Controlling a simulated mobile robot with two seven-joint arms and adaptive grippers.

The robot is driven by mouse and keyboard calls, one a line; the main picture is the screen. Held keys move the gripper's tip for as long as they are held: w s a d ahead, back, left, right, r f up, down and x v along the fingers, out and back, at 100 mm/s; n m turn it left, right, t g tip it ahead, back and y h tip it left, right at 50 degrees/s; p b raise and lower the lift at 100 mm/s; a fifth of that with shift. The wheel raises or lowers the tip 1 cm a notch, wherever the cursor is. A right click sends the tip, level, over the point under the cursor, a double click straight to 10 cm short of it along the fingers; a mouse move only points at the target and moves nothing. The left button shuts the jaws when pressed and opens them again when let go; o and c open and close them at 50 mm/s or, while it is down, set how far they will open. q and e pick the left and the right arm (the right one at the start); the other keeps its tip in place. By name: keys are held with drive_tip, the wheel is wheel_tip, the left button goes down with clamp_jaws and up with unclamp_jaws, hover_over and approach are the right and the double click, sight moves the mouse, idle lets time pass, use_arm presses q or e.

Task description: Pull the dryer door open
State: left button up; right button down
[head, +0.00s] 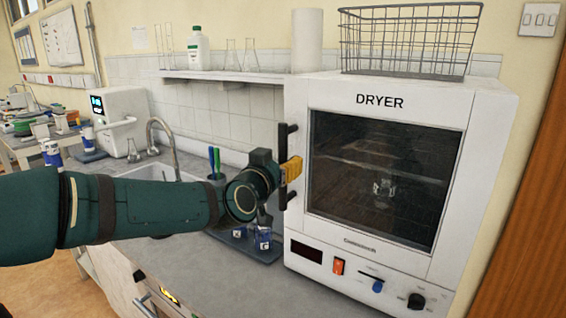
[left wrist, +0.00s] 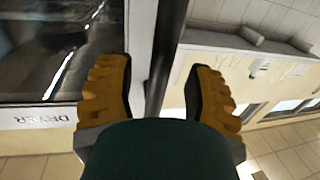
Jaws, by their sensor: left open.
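The white dryer (head: 400,90) stands on the counter at the right of the head view. Its door, with a dark window (head: 385,165), looks closed. A black vertical handle (head: 281,143) runs along the door's left edge. My left gripper (head: 291,170) is at the middle of this handle, with its yellow fingers pointing toward the dryer. In the left wrist view the open gripper (left wrist: 157,75) has one finger on each side of the dark handle bar (left wrist: 168,45). Gaps show beside the bar; the fingers' lower parts are hidden. My right gripper is not in view.
A wire basket (head: 410,40) sits on top of the dryer. A dark tray (head: 262,252) with small blue-and-white containers lies beneath my left wrist. A sink (head: 160,172) with a tap is behind my forearm. The counter front (head: 235,285) is clear.

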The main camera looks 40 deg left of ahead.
use_arm(q)
drive_tip(key=shift+x, duration=1.05)
clamp_jaws()
drive_tip(key=shift+s, duration=0.1)
